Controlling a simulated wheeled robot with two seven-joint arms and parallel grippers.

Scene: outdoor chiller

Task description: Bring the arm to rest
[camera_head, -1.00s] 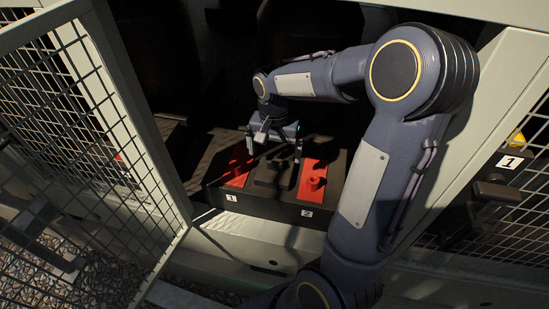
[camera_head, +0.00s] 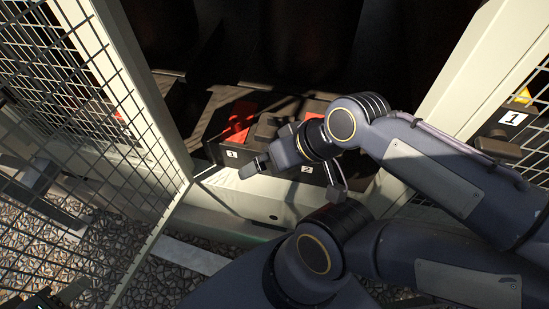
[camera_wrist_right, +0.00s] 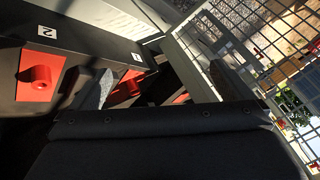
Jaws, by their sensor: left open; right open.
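My right arm reaches in from the right in the head view, with its right gripper (camera_head: 294,172) in front of the black box (camera_head: 212,143). The gripper is open, its fingers apart with nothing seen between them. It also shows open in the wrist view (camera_wrist_right: 166,86). My left gripper (camera_head: 42,301) shows only partly at the bottom left corner, dark against the gravel; its jaws are hard to make out.
The box holds a red block (camera_head: 239,122) at label 1 and another red block with a knob (camera_wrist_right: 40,79) at label 2. An open mesh door (camera_head: 147,98) stands at left, a light frame post (camera_head: 462,62) at right. Gravel (camera_head: 125,258) lies below.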

